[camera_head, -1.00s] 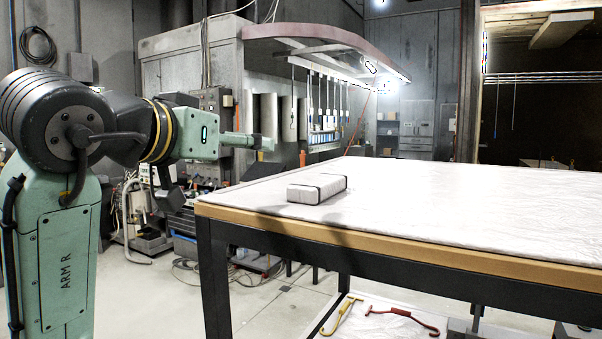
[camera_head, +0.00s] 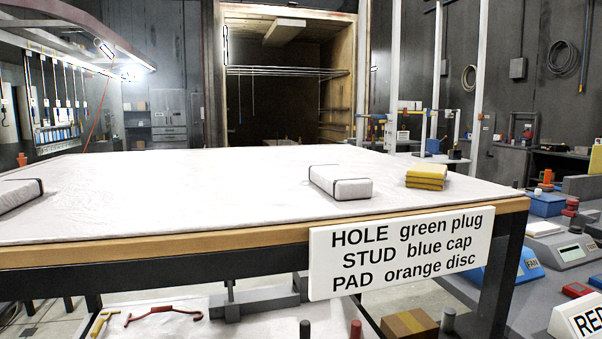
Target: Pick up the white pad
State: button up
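Two white, block-shaped pads with dark bands lie on the white-covered table (camera_head: 200,190). One white pad (camera_head: 341,182) lies right of the middle, near the front edge. Another white pad (camera_head: 14,194) is at the left edge of the picture and is partly cut off. Both lie flat and apart from each other. I cannot tell from the picture which one the task names. My gripper and arm are out of view.
A yellow folded stack (camera_head: 427,176) lies right of the nearer pad. A sign (camera_head: 400,250) hangs on the table's front, reading hole green plug, stud blue cap, pad orange disc. A grey bench (camera_head: 520,255) with a blue scale (camera_head: 517,265) stands at right. The table's middle is clear.

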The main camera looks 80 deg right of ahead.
aim_at(342, 183)
jog(key=z, duration=0.4)
jog(key=l+z, duration=0.1)
jog(key=z, duration=0.3)
jog(key=k+l+z, duration=0.1)
jog(key=z, duration=0.3)
jog(key=l+z, duration=0.1)
jog(key=z, duration=0.3)
jog(key=l+z, duration=0.1)
jog(key=z, duration=0.3)
